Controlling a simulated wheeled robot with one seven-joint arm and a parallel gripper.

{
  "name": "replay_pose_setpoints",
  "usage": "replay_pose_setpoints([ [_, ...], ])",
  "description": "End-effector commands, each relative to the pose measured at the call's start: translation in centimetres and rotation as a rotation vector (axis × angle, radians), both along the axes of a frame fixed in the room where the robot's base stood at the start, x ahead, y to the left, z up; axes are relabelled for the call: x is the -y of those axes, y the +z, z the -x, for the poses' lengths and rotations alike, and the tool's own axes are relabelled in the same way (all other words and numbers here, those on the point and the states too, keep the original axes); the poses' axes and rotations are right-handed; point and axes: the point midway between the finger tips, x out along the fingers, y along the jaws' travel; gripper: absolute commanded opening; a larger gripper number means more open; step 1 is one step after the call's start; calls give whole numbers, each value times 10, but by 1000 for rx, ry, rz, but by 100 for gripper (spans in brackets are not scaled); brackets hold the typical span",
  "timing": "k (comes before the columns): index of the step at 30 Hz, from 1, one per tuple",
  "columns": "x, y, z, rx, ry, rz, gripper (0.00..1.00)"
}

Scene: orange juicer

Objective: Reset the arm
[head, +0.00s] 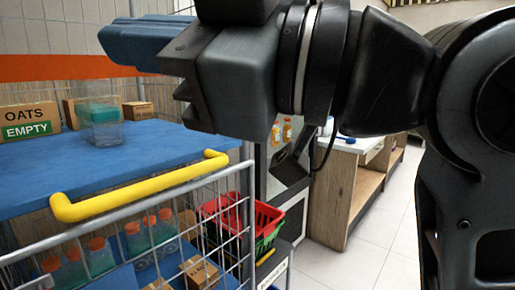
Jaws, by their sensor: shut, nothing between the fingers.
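My gripper (122,42) is at the upper left of the head view, level and pointing left. Its blue fingers are shut with nothing between them. It is held above and behind the blue top of a wire cart (60,173), apart from everything on it. My dark arm crosses the top of the view and comes down the right side.
A clear container with a green lid (100,122) stands on the cart top near an OATS box (28,118). The cart has a yellow handle (140,188) and holds several orange-capped bottles (100,250) below. Red and green baskets (240,215) stand beside it. Tiled floor (350,265) is free at right.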

Motion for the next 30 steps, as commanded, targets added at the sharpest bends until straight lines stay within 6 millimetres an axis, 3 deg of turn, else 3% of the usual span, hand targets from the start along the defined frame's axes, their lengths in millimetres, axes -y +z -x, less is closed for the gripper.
replay_pose_setpoints([
  [9, 46, -65, -43, -280, -200, -280, 0],
  [16, 88, -128, -54, -442, -379, -430, 0],
  [23, 132, -198, -42, -569, -574, -530, 0],
  [30, 178, -266, -3, -661, -780, -577, 0],
])
